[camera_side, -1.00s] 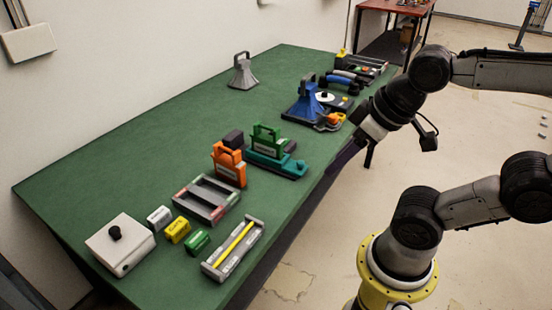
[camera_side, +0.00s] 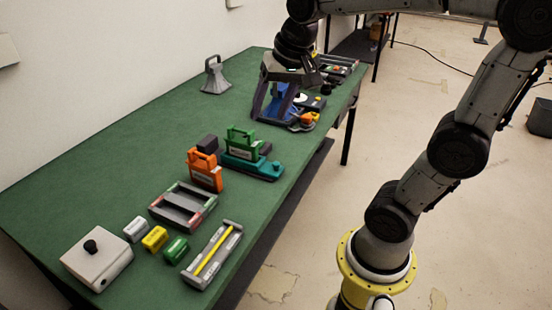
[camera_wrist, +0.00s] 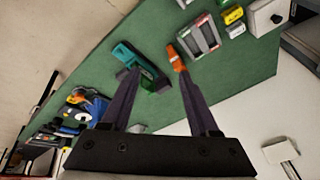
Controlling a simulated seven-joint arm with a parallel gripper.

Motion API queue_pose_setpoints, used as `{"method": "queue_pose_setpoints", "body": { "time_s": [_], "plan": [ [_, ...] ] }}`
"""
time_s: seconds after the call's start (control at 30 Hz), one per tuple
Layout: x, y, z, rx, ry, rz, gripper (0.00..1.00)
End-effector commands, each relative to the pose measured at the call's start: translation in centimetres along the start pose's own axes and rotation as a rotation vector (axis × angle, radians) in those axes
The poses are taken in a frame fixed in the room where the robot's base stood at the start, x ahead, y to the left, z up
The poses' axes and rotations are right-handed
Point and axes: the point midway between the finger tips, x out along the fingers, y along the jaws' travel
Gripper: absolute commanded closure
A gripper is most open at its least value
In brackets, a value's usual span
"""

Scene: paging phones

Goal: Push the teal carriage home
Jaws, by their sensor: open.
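The teal carriage (camera_side: 264,170) sits on the green bench, with an upright green handled block (camera_side: 240,145) on it. In the wrist view the teal carriage (camera_wrist: 124,52) is partly hidden behind my left-hand finger. An orange handled block (camera_side: 205,172) stands close to its left, with a dark block (camera_side: 207,143) behind.
A grey tray (camera_side: 155,222), small coloured blocks (camera_side: 155,239), a white box with a black knob (camera_side: 112,262) and a yellow-striped holder (camera_side: 228,235) occupy the near end. The bench's left side is clear.

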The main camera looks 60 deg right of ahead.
Motion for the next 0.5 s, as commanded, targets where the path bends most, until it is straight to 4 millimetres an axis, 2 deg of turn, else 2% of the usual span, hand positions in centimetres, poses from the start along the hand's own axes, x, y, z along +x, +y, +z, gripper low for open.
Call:
{"method": "queue_pose_setpoints", "body": {
  "time_s": [0.03, 0.1, 0.17, 0.3, 0.4, 0.5],
  "plan": [
    [1.3, 0.1, -2.0, 0.07, -0.022, 0.031, 0.39],
    [2.9, 0.6, -4.4, 0.162, -0.047, 0.067, 0.39],
    [4.6, 1.2, -6.3, 0.235, -0.071, 0.1, 0.39],
    [8.9, 3.8, -10.2, 0.382, -0.127, 0.171, 0.39],
    [11.8, 6.0, -11.9, 0.447, -0.168, 0.213, 0.39],
    [14.2, 8.1, -12.6, 0.493, -0.205, 0.245, 0.39]
  ]
}}
